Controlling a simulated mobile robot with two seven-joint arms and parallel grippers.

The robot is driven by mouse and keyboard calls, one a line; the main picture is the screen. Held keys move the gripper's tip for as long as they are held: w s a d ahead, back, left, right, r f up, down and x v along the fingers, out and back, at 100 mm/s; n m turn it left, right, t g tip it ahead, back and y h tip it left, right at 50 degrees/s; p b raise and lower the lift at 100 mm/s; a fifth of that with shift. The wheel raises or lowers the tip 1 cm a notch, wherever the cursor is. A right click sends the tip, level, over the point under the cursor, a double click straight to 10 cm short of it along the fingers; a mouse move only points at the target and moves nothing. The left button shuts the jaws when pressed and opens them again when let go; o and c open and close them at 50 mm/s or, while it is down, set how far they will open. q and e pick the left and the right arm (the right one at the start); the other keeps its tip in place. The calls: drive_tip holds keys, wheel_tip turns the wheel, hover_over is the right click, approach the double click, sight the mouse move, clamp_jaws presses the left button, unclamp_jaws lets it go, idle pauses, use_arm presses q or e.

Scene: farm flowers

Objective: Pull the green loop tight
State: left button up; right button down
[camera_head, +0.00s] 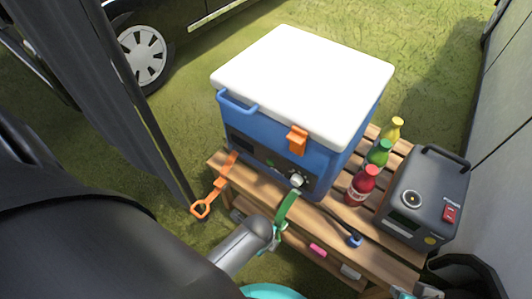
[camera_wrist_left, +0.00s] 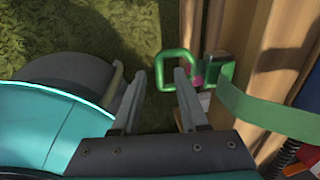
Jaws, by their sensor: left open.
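The green loop (camera_wrist_left: 176,70) is a squarish ring at the end of a green strap (camera_wrist_left: 265,115). In the head view the strap (camera_head: 287,208) hangs from the front of the blue cooler, over the table's edge. In the head view my left gripper (camera_head: 275,240) is mostly hidden by my own arm, beside the strap's lower end. A small grey part at the bottom right edge, perhaps my right gripper (camera_head: 422,291), is cut off.
The blue cooler (camera_head: 270,155) with a white lid stands on a slatted wooden table (camera_head: 385,258). An orange strap with a loop (camera_head: 200,208) hangs at its left. Red, green and yellow bottles (camera_head: 378,155) and a dark power box (camera_head: 425,195) stand right. Grass lies left.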

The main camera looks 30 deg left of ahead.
use_arm(q)
clamp_jaws()
idle(1.4)
